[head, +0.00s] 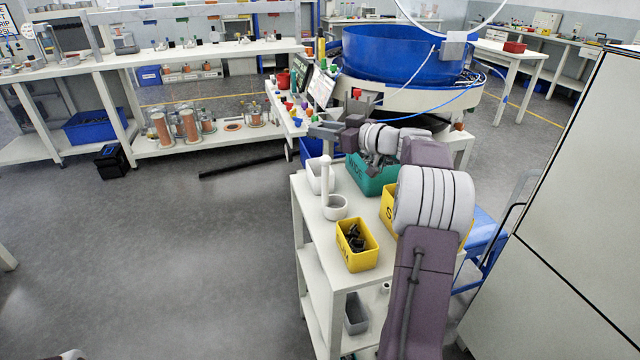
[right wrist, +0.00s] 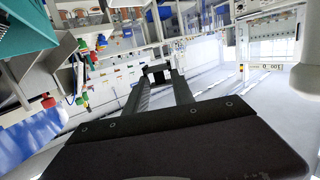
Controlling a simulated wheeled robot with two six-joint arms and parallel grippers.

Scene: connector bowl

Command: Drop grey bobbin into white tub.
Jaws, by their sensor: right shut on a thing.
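My right gripper (head: 318,131) reaches out over the far end of the white cart, pointing left, above the bins. In the right wrist view its two fingers (right wrist: 160,80) are closed on a small dark grey thing (right wrist: 158,73), which looks like the grey bobbin; its shape is hard to make out. A white tub (head: 314,181) stands on the cart's far left corner, below the gripper and apart from it. A tall white post partly covers the tub, and its inside is hidden.
A round white cup (head: 336,211), a yellow bin (head: 357,262) with dark parts, a teal bin (head: 365,180) and another yellow bin (head: 388,204) share the white cart (head: 316,246). A blue bowl feeder (head: 388,55) stands behind.

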